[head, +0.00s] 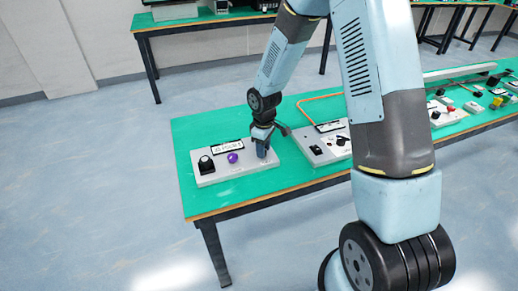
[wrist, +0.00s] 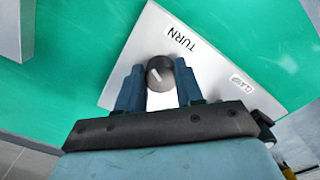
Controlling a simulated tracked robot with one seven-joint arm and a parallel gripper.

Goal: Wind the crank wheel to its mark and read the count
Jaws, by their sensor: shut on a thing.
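A light grey panel (head: 222,178) lies on the near left part of the green table. My gripper (head: 262,152) is over the panel's right end. In the wrist view my gripper (wrist: 160,88) has its blue fingers shut on the knob, one on each side. In the head view the gripper hides the knob. A white-framed display (head: 228,147) is at the panel's back edge; its characters are too small to read.
A black knob (head: 205,164) and a purple ball-like part (head: 232,157) are on the same panel. A second panel (head: 325,150) with switches stands close on the right, and several devices follow along the table (head: 200,128). The floor left of the table is clear.

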